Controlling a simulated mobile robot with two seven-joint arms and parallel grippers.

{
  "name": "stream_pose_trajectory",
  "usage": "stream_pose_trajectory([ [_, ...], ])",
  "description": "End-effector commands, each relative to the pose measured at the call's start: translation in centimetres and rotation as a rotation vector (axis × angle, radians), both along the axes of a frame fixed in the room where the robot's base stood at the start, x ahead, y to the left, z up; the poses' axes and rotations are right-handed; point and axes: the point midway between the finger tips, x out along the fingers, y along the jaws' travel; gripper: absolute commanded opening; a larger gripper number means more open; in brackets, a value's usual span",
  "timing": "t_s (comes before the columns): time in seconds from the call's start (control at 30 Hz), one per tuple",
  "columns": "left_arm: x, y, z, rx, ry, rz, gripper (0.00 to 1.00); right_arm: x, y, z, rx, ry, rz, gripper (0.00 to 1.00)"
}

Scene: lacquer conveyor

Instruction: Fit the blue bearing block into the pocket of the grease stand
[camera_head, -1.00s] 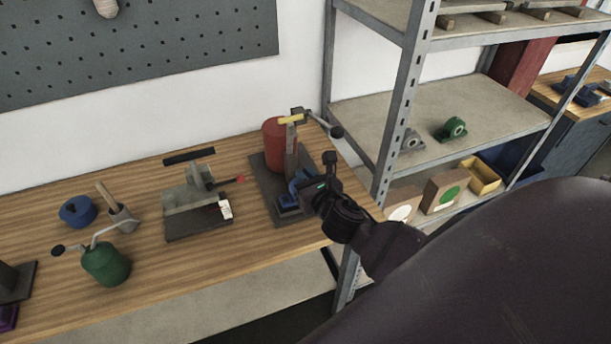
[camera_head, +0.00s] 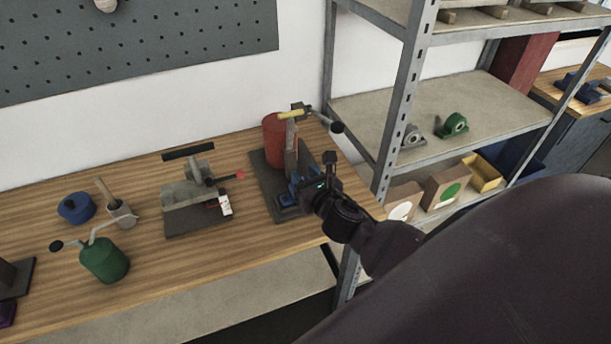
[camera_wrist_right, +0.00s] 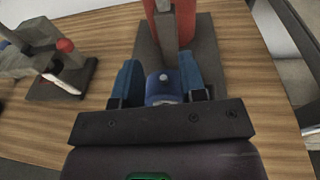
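The blue bearing block (camera_head: 288,200) is at the front part of the grease stand (camera_head: 270,185), a dark plate with an upright post, a red cylinder and a lever. My right gripper (camera_head: 299,184) is low over the stand's front. The pocket is hidden, so I cannot tell whether the block is seated. My left gripper is out of view.
A grey vice-like fixture (camera_head: 190,195) stands left of the stand. A green oil can (camera_head: 104,260) and a blue round pot (camera_head: 76,208) are further left. A metal shelf (camera_head: 470,110) with a green bearing block (camera_head: 453,126) rises close on the right.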

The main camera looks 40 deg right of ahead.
Motion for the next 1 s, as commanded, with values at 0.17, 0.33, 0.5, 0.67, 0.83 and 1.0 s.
stream_pose_trajectory([
  [0.17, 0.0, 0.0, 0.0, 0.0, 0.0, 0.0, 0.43, 0.0, 0.0, -0.2, 0.0, 0.003, -0.001, 0.38],
  [0.33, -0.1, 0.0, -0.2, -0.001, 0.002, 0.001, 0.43, -0.6, 0.0, -0.1, -0.001, 0.004, -0.001, 0.38],
  [0.5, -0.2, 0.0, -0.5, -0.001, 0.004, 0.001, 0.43, -3.3, 0.4, 0.3, -0.001, 0.004, 0.0, 0.38],
  [0.67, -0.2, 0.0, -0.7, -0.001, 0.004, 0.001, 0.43, -6.2, 0.8, 0.7, 0.0, 0.003, 0.0, 0.38],
  [0.83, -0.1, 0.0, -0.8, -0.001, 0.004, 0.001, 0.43, -8.7, 1.2, 1.2, 0.0, 0.002, 0.0, 0.38],
  [1.0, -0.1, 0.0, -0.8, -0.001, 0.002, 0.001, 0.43, -10.1, 1.4, 1.4, 0.0, 0.001, 0.0, 0.38],
])
